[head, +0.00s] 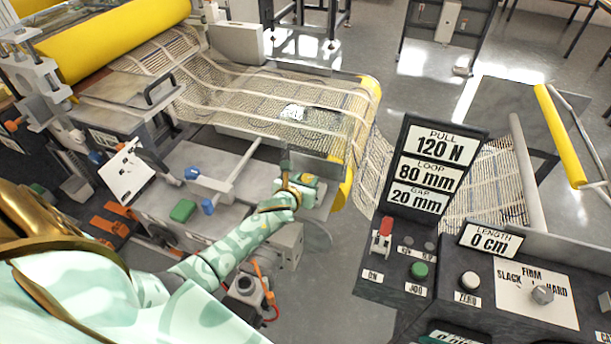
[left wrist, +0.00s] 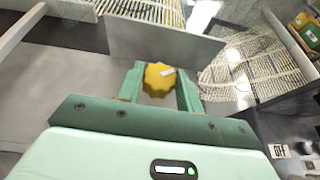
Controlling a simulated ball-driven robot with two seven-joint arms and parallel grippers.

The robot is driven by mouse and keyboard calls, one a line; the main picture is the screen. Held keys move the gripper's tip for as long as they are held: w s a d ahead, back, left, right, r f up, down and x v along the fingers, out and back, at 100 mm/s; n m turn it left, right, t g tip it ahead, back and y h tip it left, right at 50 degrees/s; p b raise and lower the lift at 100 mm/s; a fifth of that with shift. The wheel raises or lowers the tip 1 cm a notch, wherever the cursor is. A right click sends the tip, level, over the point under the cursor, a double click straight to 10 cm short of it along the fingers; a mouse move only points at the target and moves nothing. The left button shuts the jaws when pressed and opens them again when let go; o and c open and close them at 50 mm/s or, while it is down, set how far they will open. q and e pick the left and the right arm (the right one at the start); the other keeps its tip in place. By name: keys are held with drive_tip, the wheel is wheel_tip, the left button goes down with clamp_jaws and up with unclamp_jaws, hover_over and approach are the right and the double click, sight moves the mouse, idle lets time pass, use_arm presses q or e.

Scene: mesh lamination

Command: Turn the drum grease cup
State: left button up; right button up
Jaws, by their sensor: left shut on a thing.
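The drum grease cup (left wrist: 157,77) is a yellow, scalloped knob with a pale mark on its face. In the left wrist view it sits between the two green fingers of my left gripper (left wrist: 159,88), which is shut on it. In the head view my left gripper (head: 297,184) is at the near end of the drum, beside the machine's grey bed; the cup is mostly hidden there by the gripper. My right gripper is in neither view.
Mesh (head: 270,92) runs from the yellow roll (head: 120,35) over the drum. A control console (head: 440,270) with a sign reading 120 N, 80 mm and 20 mm stands right of my left arm. A green block (head: 183,210) lies on the machine bed.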

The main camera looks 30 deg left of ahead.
use_arm(q)
drive_tip(key=shift+a+r+m+h+p, duration=0.1)
drive_tip(key=shift+a+m+h+p, duration=0.1)
drive_tip(key=shift+m+h, duration=0.25)
drive_tip(key=shift+a+m+h+p, duration=0.1)
drive_tip(key=shift+m+h+p, duration=0.1)
drive_tip(key=shift+m+h, duration=1.05)
drive_tip(key=shift+h, duration=0.2)
drive_tip(key=m+h+b, duration=0.2)
drive_tip(key=shift+a+f+g+h, duration=0.1)
drive_tip(key=shift+f+g+h, duration=0.2)
drive_tip(key=shift+h, duration=0.1)
drive_tip(key=shift+r+m+h+b, duration=0.1)
drive_tip(key=shift+m+h+b, duration=0.4)
drive_tip(key=shift+m+b, duration=0.1)
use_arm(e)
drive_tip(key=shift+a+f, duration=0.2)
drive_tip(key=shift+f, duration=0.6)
use_arm(q)
drive_tip(key=shift+r, duration=0.1)
drive_tip(key=o, duration=1)
